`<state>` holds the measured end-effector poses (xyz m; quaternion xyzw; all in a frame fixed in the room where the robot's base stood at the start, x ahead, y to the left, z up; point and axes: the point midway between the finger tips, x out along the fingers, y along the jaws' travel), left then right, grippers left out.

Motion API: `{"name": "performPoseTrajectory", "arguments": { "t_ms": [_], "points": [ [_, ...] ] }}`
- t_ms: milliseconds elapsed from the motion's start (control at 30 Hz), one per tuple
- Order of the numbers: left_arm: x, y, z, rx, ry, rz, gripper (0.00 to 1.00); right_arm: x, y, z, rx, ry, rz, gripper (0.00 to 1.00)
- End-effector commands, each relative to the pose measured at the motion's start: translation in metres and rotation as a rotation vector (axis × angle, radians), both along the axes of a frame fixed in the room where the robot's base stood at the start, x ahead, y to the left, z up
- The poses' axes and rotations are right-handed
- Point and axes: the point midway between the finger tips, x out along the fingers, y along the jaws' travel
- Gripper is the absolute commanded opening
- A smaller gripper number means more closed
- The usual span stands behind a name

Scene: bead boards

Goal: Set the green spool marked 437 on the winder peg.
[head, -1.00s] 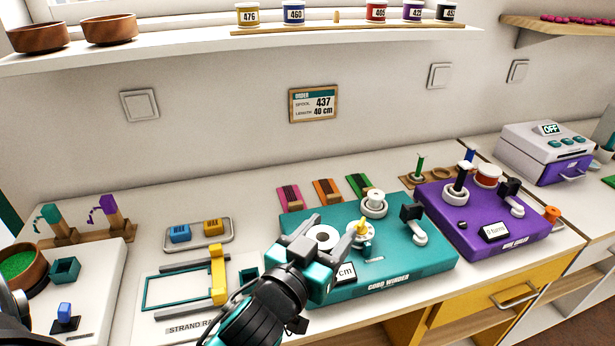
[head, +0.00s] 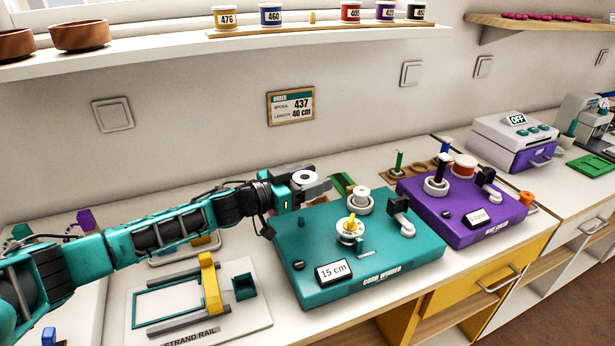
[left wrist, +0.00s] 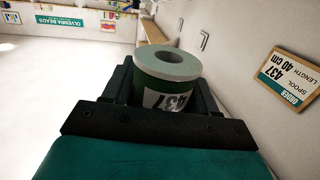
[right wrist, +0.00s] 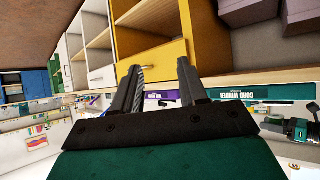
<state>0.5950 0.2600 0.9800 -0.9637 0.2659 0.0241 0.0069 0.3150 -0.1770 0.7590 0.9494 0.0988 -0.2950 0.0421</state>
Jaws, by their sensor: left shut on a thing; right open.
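The green spool marked 437 (left wrist: 165,88) has a pale top with a hole and an upside-down label in the left wrist view. My left gripper (head: 312,182) is shut on it. In the head view the spool's white top (head: 305,177) shows between the fingers, above the back left of the teal cord winder (head: 330,266). My right gripper (right wrist: 160,88) is open and empty.
The purple winder (head: 470,215) stands to the right. The strand rail (head: 200,300) lies at the left. An order card (head: 291,106) on the wall reads spool 437, length 40 cm. Several numbered spools stand on the shelf (head: 330,32) above.

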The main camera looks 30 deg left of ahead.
Motion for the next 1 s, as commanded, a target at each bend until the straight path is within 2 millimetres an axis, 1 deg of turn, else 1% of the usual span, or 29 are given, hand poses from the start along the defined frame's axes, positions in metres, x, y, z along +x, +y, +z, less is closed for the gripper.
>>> {"name": "performPoseTrajectory", "arguments": {
  "t_ms": [33,100,267,367,567,600,733,833,1000],
  "points": [
    [0.003,0.006,0.002,0.001,-0.001,0.004,0.26,0.000,0.000,0.000,0.000,0.000,0.000,0.43],
    [0.004,0.010,0.002,0.000,-0.001,0.005,0.26,0.000,0.000,-0.001,0.000,0.000,0.000,0.43],
    [0.004,0.012,-0.004,-0.001,0.000,0.005,0.26,0.000,0.000,-0.009,0.000,-0.001,0.000,0.43],
    [0.004,0.011,-0.012,-0.001,0.000,0.005,0.26,0.000,0.000,-0.017,0.000,-0.001,0.000,0.43],
    [0.004,0.011,-0.032,0.000,-0.001,0.006,0.26,0.000,0.000,-0.039,0.000,-0.001,-0.001,0.43],
    [0.004,0.011,-0.037,0.000,0.000,0.006,0.26,0.000,0.000,-0.045,0.001,0.001,-0.001,0.43],
    [0.004,0.011,-0.050,0.000,-0.001,0.006,0.26,-0.001,0.002,-0.058,0.004,0.015,0.002,0.43],
    [0.004,0.011,-0.054,0.000,-0.001,0.006,0.26,0.001,0.007,-0.059,0.013,0.013,0.008,0.43],
    [0.004,0.011,-0.055,0.001,-0.002,0.006,0.26,0.005,0.012,-0.051,0.022,0.001,0.016,0.43]
  ]
}}
